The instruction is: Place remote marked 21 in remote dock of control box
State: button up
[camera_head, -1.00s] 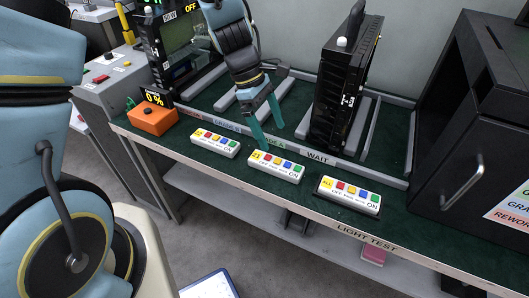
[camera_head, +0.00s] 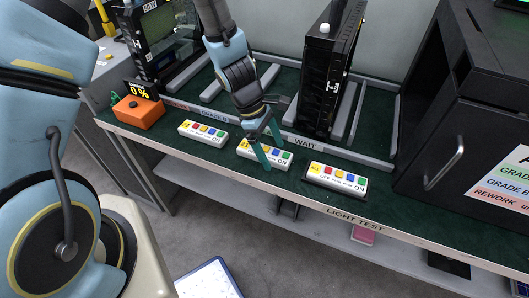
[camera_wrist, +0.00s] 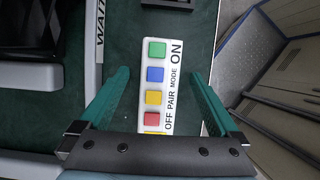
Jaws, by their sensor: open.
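The remote marked 21 (camera_head: 286,160) is the middle of three white remotes along the front of the green bench. It has coloured buttons and a yellow label at its left end. My gripper (camera_head: 269,156) is open over it, with the fingers pointing down and partly covering it. In the wrist view the remote (camera_wrist: 157,85) lies between my open fingers (camera_wrist: 160,75), with gaps on both sides; its label end is hidden behind my gripper. I cannot tell whether the grey cabinet (camera_head: 105,62) at the upper left is the control box; no remote dock is clearly visible.
One remote (camera_head: 203,134) lies to the left and one marked ALL (camera_head: 337,179) to the right. An orange box (camera_head: 139,113) sits at the bench's left end. A tall black floodlight housing (camera_head: 320,95) stands behind. A black cabinet (camera_head: 470,130) bounds the right side.

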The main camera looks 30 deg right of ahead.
jog(key=shift+c, duration=0.3)
grip_shut()
dwell(0.5)
